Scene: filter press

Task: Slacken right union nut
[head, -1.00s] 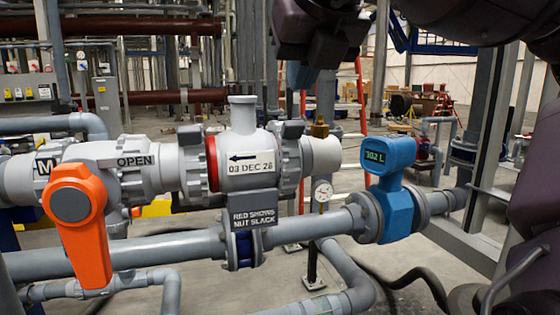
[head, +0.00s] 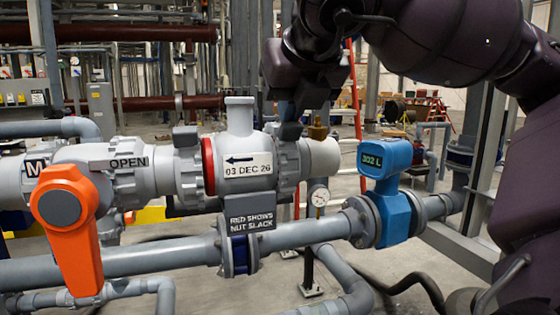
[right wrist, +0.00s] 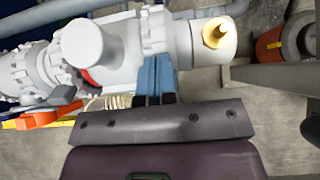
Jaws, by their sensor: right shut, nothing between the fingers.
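The right union nut (head: 287,165) is a grey ribbed ring on the right of the white check-valve body (head: 240,160). A dark grey tab (head: 291,130) stands on its top. No red band shows beside this nut. My right gripper (head: 286,110) hangs just above the tab, coming in from the upper right. In the right wrist view, its blue fingers (right wrist: 157,75) are together and empty, in front of the nut (right wrist: 155,35). They hide the tab there, and I cannot tell whether they touch it. My left gripper is out of view.
The left union nut (head: 188,172) has a red band (head: 208,166) beside it. An orange valve handle (head: 68,225) is at left. A brass fitting (head: 317,128), a gauge (head: 319,196) and a blue flowmeter (head: 390,190) lie to the right. A lower pipe (head: 155,260) runs across.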

